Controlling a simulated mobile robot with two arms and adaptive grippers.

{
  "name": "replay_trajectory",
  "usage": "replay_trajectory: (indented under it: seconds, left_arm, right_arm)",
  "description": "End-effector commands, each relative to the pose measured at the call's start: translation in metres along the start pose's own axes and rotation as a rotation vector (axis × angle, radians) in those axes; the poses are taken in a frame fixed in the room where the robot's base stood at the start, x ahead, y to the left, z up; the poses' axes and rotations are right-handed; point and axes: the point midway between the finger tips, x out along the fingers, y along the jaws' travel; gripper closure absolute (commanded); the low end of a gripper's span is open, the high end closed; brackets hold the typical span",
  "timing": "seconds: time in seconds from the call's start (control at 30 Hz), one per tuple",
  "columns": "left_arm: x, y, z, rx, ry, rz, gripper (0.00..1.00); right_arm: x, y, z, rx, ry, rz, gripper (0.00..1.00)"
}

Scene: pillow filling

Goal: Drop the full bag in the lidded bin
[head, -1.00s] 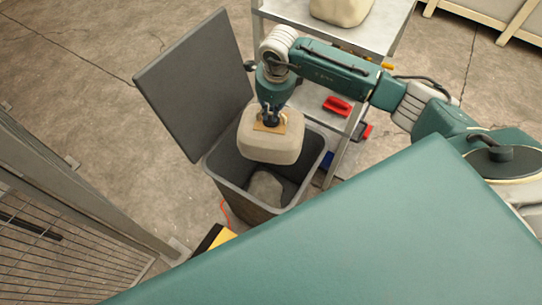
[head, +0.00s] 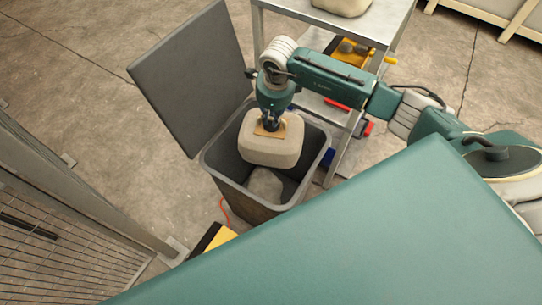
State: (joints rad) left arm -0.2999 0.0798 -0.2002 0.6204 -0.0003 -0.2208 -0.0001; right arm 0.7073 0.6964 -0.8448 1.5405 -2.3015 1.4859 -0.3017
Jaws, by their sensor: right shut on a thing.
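A beige full bag (head: 271,151) hangs from my right gripper (head: 271,126), which is shut on the tan tab at its top. The bag is over the mouth of the dark grey bin (head: 238,190), its lower part seeming level with or just inside the rim; the exact height is hard to tell. The bin's lid (head: 190,75) stands open, tilted back to the left. Another pale bag-like lump (head: 265,184) lies inside the bin. My left gripper is not in view.
A metal shelf cart (head: 345,30) stands behind the bin with another beige bag (head: 343,5) on top and tools below. A wire mesh fence (head: 60,245) is at the left. A yellow and black object (head: 214,240) lies near the bin's front.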

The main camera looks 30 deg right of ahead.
Motion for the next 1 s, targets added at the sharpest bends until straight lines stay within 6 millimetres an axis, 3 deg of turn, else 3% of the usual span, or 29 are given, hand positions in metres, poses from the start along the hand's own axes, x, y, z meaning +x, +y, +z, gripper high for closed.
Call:
replay_trajectory:
  seconds: [0.03, 0.07, 0.17, 0.43, 0.57, 1.0]
  left_arm:
    - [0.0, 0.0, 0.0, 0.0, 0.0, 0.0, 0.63]
    - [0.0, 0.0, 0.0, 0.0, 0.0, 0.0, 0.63]
    - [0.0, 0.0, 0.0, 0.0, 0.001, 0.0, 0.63]
    - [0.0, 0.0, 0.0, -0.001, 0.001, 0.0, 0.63]
    - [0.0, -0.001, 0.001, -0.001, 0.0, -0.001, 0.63]
    - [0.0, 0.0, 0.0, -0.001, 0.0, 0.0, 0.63]
  right_arm:
    - [-0.002, -0.001, 0.001, 0.0, -0.003, -0.002, 1.0]
    - [-0.002, -0.001, 0.001, 0.0, -0.003, -0.002, 0.82]
    - [-0.002, -0.001, 0.001, 0.0, -0.003, -0.002, 0.64]
    - [0.0, 0.001, -0.001, -0.001, 0.002, 0.002, 0.64]
    - [-0.008, 0.0, 0.001, -0.002, -0.001, -0.001, 0.64]
    - [-0.095, -0.002, 0.001, -0.001, -0.004, -0.005, 0.64]
